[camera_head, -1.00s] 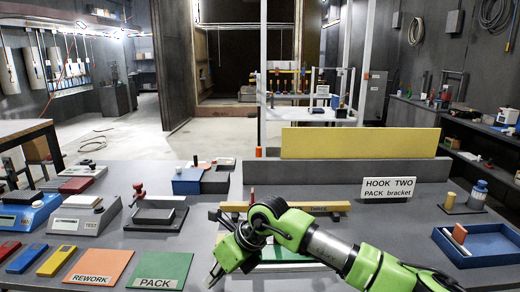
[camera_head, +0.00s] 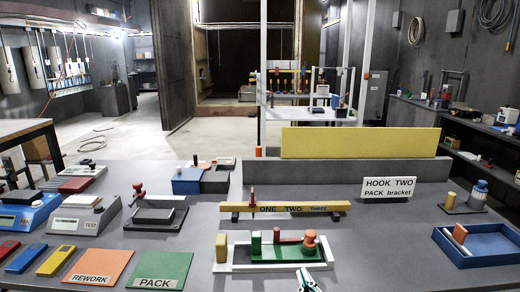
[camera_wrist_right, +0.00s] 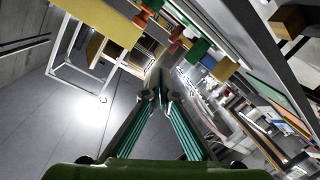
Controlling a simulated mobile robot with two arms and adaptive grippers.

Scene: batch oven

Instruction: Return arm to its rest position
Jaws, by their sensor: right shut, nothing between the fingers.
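My right gripper (camera_head: 308,280) shows only as fingertips at the bottom edge of the head view, in front of the white tray. In the right wrist view its two fingers (camera_wrist_right: 160,95) meet at their tips, shut with nothing between them. The rest of the right arm is out of the head view. My left gripper is not in view.
The white tray (camera_head: 326,266) holds a green block, a red-topped piece and an orange-green stack. Behind it is the yellow ONE TWO THREE bar (camera_head: 240,209). A blue tray (camera_head: 444,246) is at right. Green PACK (camera_head: 175,262) and orange REWORK (camera_head: 115,258) mats lie at left.

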